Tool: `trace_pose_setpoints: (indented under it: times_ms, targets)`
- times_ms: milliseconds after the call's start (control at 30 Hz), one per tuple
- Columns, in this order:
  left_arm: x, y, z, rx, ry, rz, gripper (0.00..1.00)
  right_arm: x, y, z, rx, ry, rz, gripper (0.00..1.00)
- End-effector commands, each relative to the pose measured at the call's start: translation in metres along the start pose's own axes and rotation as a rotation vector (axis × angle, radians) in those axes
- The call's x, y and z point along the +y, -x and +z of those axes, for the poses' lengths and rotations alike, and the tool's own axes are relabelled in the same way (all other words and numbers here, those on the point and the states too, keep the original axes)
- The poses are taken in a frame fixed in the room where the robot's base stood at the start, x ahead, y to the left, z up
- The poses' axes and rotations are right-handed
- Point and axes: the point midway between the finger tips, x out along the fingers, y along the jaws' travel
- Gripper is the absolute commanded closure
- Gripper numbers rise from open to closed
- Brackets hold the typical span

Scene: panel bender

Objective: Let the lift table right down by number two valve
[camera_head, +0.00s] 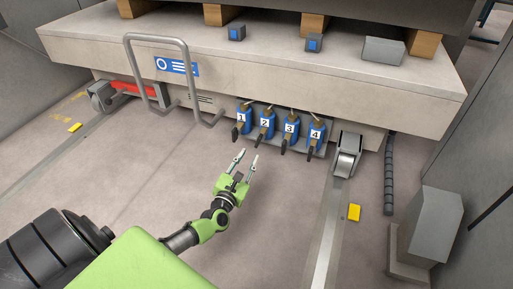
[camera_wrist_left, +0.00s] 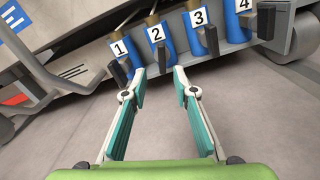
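The lift table (camera_head: 240,70) is a wide grey platform on wheels. Several blue valves numbered 1 to 4 stand in a row under its front edge, each with a dark lever hanging down. Number two valve (camera_head: 266,122) is second from the left; it also shows in the left wrist view (camera_wrist_left: 158,36). Its dark lever (camera_wrist_left: 163,58) hangs just beyond my left fingertips. My left gripper (camera_head: 248,156) is open and empty, in front of and below the valves, apart from them. In the left wrist view the gripper (camera_wrist_left: 160,80) points at valves one and two. My right gripper is not in view.
A grey handle frame (camera_head: 185,45) rises at the table's left front. A wheel (camera_head: 347,158) on a floor rail stands right of the valves. A grey box (camera_head: 433,225) stands at the right. Wooden blocks rest on the table. The floor before the valves is clear.

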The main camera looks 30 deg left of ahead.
Motion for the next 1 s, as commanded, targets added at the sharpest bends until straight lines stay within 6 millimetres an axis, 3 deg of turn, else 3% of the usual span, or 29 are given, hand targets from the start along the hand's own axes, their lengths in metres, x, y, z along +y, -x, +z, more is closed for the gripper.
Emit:
trace_pose_setpoints:
  times_ms: [200,400,867,967,1000]
  targets:
    - [-0.001,-0.048,-0.004,-0.003,0.001,0.003,0.74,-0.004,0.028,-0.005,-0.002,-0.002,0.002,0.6]
    - [-0.001,-0.076,-0.003,-0.001,0.0,0.001,0.74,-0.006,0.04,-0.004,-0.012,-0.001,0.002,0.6]
    - [0.0,-0.087,0.0,0.0,-0.001,0.0,0.74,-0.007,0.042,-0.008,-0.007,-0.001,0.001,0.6]
    - [0.0,-0.087,0.0,0.0,-0.001,0.0,1.0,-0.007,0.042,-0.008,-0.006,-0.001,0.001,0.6]
    - [0.0,-0.087,0.0,0.0,-0.002,0.001,1.0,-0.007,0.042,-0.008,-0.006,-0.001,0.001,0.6]
